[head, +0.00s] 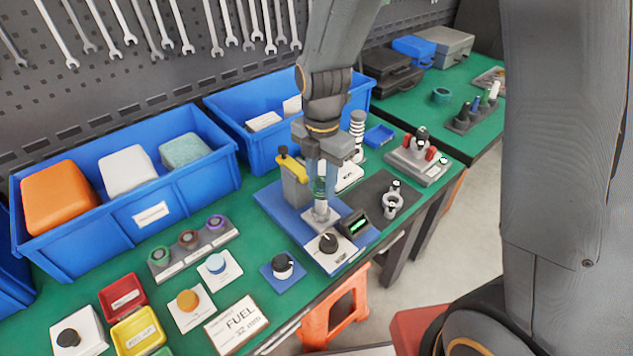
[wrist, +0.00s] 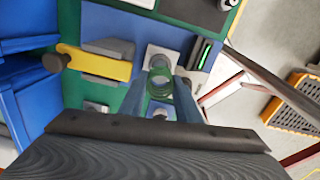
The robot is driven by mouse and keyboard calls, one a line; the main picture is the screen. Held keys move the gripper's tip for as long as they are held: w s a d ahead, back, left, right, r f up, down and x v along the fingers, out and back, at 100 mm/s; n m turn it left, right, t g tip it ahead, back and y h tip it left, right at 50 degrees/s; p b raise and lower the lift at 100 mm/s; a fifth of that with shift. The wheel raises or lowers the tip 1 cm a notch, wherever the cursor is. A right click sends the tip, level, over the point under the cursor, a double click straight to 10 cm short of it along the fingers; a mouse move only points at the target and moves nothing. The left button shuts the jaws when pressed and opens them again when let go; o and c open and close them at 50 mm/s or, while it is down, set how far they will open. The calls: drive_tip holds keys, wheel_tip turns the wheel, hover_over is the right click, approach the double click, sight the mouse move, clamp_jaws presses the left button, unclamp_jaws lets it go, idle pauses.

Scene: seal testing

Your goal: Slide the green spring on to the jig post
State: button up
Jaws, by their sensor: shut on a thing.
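The green spring (head: 320,188) is upright between my gripper's fingers (head: 323,180), which are shut on it. It also shows in the wrist view (wrist: 159,84) as green coils between the two blue-grey fingertips (wrist: 160,90). The jig's pale round post base (head: 321,212) is directly below the spring in the head view. In the wrist view a grey round part of the jig (wrist: 163,60) lies just beyond the coils, slightly off their middle. I cannot tell whether the spring's lower end is around the post or just above it.
A yellow-topped clamp (head: 291,167) stands close left of my gripper. A small display with green digits (head: 355,224) and a black knob (head: 328,243) are close in front. Blue bins (head: 150,215) stand behind left. A red-handled fixture (head: 418,158) stands right.

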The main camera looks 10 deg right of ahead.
drive_tip(key=shift+f, duration=0.4)
idle(0.3)
drive_tip(key=o, duration=1.2)
drive_tip(key=shift+c, duration=0.2)
drive_tip(key=shift+w+r, duration=0.1)
wheel_tip(320, 180, up, 7)
drive_tip(key=p, duration=0.5)
drive_tip(key=shift+p, duration=0.3)
